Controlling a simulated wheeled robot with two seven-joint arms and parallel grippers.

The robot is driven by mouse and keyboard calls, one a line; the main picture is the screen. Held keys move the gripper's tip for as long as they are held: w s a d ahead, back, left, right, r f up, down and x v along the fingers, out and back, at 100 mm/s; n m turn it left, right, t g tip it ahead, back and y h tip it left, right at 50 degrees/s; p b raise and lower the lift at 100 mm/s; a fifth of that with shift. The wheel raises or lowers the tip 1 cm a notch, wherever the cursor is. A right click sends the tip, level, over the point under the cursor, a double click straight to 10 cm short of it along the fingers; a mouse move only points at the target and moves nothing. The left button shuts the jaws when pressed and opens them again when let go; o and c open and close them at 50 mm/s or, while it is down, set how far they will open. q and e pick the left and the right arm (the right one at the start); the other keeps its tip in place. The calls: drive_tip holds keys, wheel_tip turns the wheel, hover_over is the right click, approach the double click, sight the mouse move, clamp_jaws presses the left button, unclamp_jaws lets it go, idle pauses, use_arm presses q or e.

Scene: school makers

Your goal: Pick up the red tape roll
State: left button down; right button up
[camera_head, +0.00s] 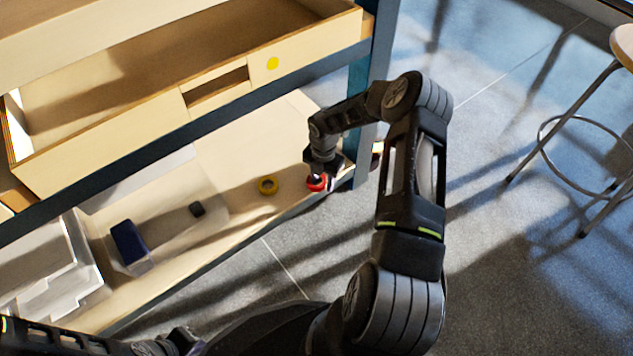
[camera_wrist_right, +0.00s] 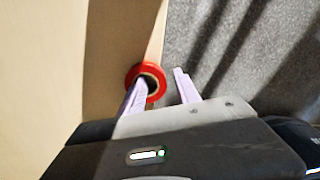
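The red tape roll (camera_head: 316,184) lies on the wooden lower shelf, close to its front edge at the right end. In the right wrist view the roll (camera_wrist_right: 131,74) shows as a red ring with a dark hole. My right gripper (camera_wrist_right: 164,78) is open right at it: one pale finger overlaps the ring's hole, the other is outside the ring, towards the floor side. I cannot tell whether either finger touches the roll. In the head view the right gripper (camera_head: 322,170) partly covers the roll from above. My left gripper (camera_head: 180,342) is low at the bottom left, its fingers unclear.
A wooden drawer (camera_head: 100,125) overhangs the shelf. A stool (camera_head: 590,150) stands right; the floor between is open.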

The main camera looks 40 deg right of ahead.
sight(324, 185)
clamp_jaws()
drive_tip(key=shift+r, duration=0.15)
idle(0.5)
drive_tip(key=shift+r+p, duration=0.45)
drive_tip(key=shift+r, duration=0.1)
drive_tip(key=shift+s+r+p, duration=0.15)
drive_tip(key=shift+r+p, duration=0.25)
drive_tip(key=shift+r, duration=0.25)
drive_tip(key=shift+s+r+p, duration=0.15)
drive_tip(key=shift+r+p, duration=0.25)
drive_tip(key=shift+r, duration=0.2)
drive_tip(key=s+p, duration=0.3)
drive_tip(key=s, duration=1.4)
drive_tip(key=shift+s+a+f+p, duration=0.15)
drive_tip(key=shift+s+f+p, duration=0.05)
drive_tip(key=shift+s+p, duration=0.1)
drive_tip(key=shift+w, duration=0.1)
